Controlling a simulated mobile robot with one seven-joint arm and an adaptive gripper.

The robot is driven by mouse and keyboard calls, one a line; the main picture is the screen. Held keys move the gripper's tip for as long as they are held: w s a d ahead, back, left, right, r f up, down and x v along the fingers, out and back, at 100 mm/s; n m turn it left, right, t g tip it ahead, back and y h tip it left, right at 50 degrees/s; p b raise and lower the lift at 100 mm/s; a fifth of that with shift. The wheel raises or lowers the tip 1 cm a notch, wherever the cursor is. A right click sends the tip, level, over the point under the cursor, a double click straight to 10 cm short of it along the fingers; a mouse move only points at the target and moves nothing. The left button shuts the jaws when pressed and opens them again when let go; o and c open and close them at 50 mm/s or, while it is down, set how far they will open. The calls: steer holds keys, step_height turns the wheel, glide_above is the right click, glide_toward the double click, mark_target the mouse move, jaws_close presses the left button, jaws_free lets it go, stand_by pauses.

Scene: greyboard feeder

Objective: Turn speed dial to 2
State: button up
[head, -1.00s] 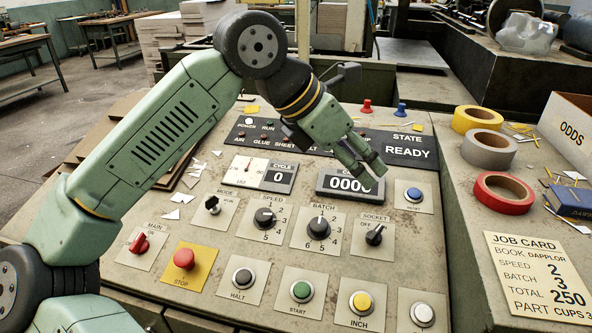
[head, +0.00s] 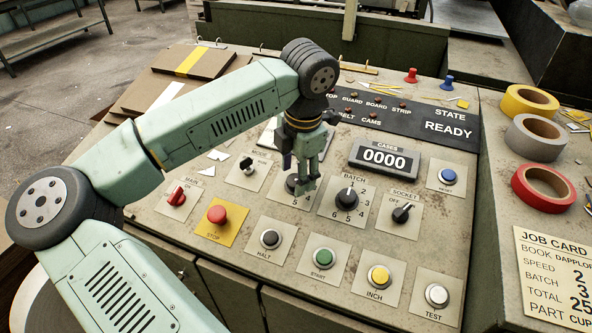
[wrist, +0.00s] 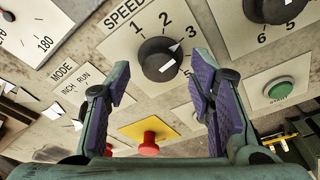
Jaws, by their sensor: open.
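The speed dial (head: 291,186) is a round black knob on a light plate, partly hidden by my gripper (head: 302,188) in the head view. In the wrist view the speed dial (wrist: 158,58) lies between and beyond the two purple-padded fingers of my gripper (wrist: 160,75). The fingers are spread apart, with clear space to the dial on both sides. The dial's white pointer mark appears to point toward the 3, right of the 2. I cannot tell the exact height of the fingertips above the panel.
The batch dial (head: 346,198) is just right of the speed dial, the mode switch (head: 247,166) to its left. The red stop button (head: 217,214) and green start button (head: 323,258) are nearer the front. The job card (head: 553,275) shows speed 2.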

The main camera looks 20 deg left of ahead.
steer(key=shift+f, duration=0.55)
steer(key=c, duration=1.2)
steer(key=shift+o, duration=0.2)
steer(key=shift+f+b, duration=0.1)
steer(key=shift+b, duration=0.2)
steer(key=n+b, duration=0.2)
steer(key=b, duration=0.1)
steer(key=shift+w+a+f+n+h, duration=0.1)
steer(key=shift+n+h, duration=0.2)
steer(key=shift+n, duration=0.1)
steer(key=shift+a+n+h+b, duration=0.1)
steer(key=shift+n+h+b, duration=0.4)
steer(key=shift+n+b, duration=1.6)
steer(key=shift+r+n+p, duration=0.2)
steer(key=shift+n+p, duration=0.1)
steer(key=shift+n, duration=0.1)
